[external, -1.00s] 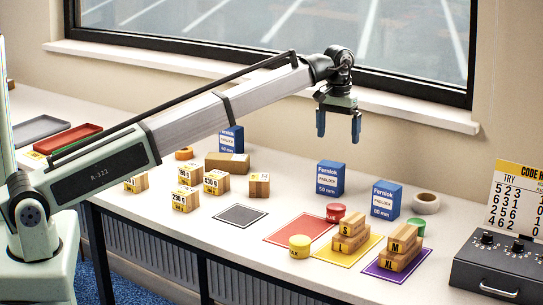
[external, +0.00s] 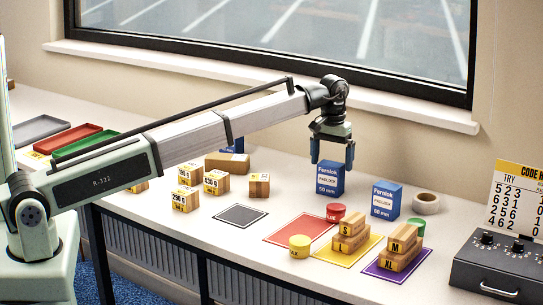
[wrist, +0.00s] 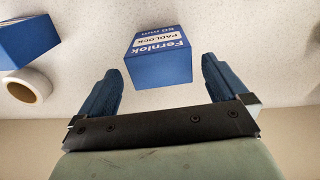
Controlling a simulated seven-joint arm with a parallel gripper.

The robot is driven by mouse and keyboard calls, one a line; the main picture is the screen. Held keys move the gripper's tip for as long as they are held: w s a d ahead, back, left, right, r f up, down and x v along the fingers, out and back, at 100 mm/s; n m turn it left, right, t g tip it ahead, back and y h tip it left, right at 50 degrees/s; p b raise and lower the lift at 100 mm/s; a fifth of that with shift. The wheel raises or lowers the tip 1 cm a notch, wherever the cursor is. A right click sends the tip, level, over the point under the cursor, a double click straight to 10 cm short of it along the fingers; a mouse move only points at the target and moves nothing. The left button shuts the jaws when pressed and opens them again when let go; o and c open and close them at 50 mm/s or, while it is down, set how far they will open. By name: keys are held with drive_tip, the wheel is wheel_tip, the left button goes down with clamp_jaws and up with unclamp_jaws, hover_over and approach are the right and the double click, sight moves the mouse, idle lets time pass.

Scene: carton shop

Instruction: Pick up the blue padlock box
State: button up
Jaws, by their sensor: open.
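Three blue Fernlok padlock boxes stand on the bench in the external view. The 50 mm box (external: 327,186) is directly below my gripper (external: 332,165). The 60 mm box (external: 386,201) stands to its right. A third (external: 239,146) is mostly hidden behind my arm. My gripper is open and points down, its fingertips around the top of the 50 mm box in the picture; I cannot tell whether they touch it. In the wrist view, a padlock box (wrist: 160,65) shows between the two fingers, with nothing gripped. Another blue box (wrist: 28,38) is at the left edge.
A tape roll (external: 426,203) lies right of the 60 mm box. A red round tub (external: 335,212) stands just in front of the 50 mm box. Wooden blocks sit on yellow (external: 329,258) and purple (external: 384,275) mats. The window sill (external: 420,112) runs behind.

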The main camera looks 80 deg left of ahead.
sight(330, 175)
drive_tip(key=shift+s+f, duration=0.1)
drive_tip(key=shift+f, duration=2.3)
drive_tip(key=shift+c, duration=0.3)
drive_tip(key=c, duration=1)
